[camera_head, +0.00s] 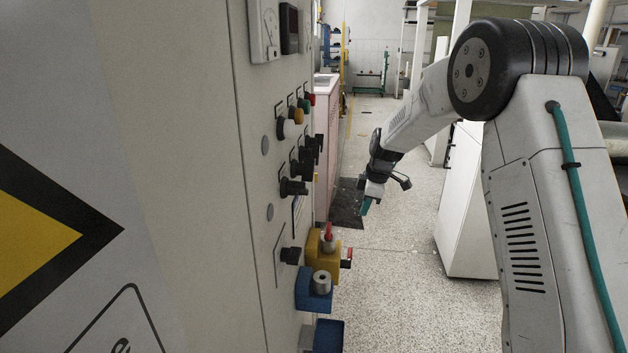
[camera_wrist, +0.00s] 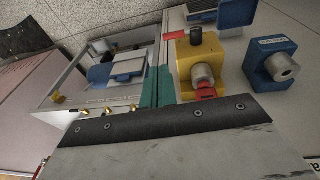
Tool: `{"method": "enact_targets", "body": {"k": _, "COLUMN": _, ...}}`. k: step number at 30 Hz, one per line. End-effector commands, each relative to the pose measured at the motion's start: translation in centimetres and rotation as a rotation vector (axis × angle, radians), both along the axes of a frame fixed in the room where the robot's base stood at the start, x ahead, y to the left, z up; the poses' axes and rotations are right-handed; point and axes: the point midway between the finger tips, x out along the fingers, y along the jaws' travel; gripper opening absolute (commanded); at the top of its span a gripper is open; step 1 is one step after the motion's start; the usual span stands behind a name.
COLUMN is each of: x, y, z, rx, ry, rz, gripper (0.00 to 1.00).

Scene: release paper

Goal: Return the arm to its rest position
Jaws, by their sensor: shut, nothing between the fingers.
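My arm comes in from the right in the head view, bends at a dark elbow joint, and its forearm slopes down and left. My gripper (camera_head: 366,206) hangs at its end in mid-air, to the right of the control cabinet (camera_head: 205,170) and above the floor. In the wrist view the teal fingers of my gripper (camera_wrist: 157,88) lie side by side, shut, with nothing seen between them. The gripper is above and to the right of the yellow switch box (camera_head: 322,262) in the head view, apart from it.
The cabinet front carries several knobs and buttons (camera_head: 292,187). A blue box (camera_head: 314,294) with a grey cylinder juts out below the yellow box; both show in the wrist view, the yellow box (camera_wrist: 198,58) nearer the fingers. A white cabinet (camera_head: 466,215) stands right. The aisle floor (camera_head: 390,260) is clear.

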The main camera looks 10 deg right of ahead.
Motion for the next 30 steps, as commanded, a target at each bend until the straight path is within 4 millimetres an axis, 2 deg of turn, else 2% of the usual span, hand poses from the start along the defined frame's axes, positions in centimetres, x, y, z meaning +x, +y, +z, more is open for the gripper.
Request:
{"method": "enact_targets", "body": {"k": 3, "x": -0.3, "y": 0.0, "z": -0.1, "rx": 0.014, "ry": 0.031, "rz": -0.086, "gripper": 0.0}}
{"method": "enact_targets", "body": {"k": 5, "x": -1.3, "y": 0.0, "z": -0.7, "rx": 0.022, "ry": 0.072, "rz": -0.152, "gripper": 0.0}}
{"method": "enact_targets", "body": {"k": 7, "x": -3.2, "y": 0.1, "z": -1.8, "rx": 0.026, "ry": 0.144, "rz": -0.241, "gripper": 0.0}}
{"method": "enact_targets", "body": {"k": 9, "x": -5.5, "y": 0.1, "z": -1.6, "rx": 0.026, "ry": 0.202, "rz": -0.34, "gripper": 0.0}}
{"method": "enact_targets", "body": {"k": 14, "x": -11.1, "y": 0.4, "z": 1.1, "rx": 0.009, "ry": 0.296, "rz": -0.544, "gripper": 0.0}}
{"method": "enact_targets", "body": {"k": 20, "x": -18.6, "y": 0.8, "z": 5.7, "rx": -0.023, "ry": 0.359, "rz": -0.771, "gripper": 0.0}}
{"method": "enact_targets", "body": {"k": 24, "x": -25.1, "y": 1.0, "z": 9.1, "rx": -0.049, "ry": 0.379, "rz": -0.932, "gripper": 0.0}}
{"method": "enact_targets", "body": {"k": 30, "x": -33.8, "y": 1.2, "z": 12.3, "rx": -0.075, "ry": 0.369, "rz": -1.121, "gripper": 0.0}}
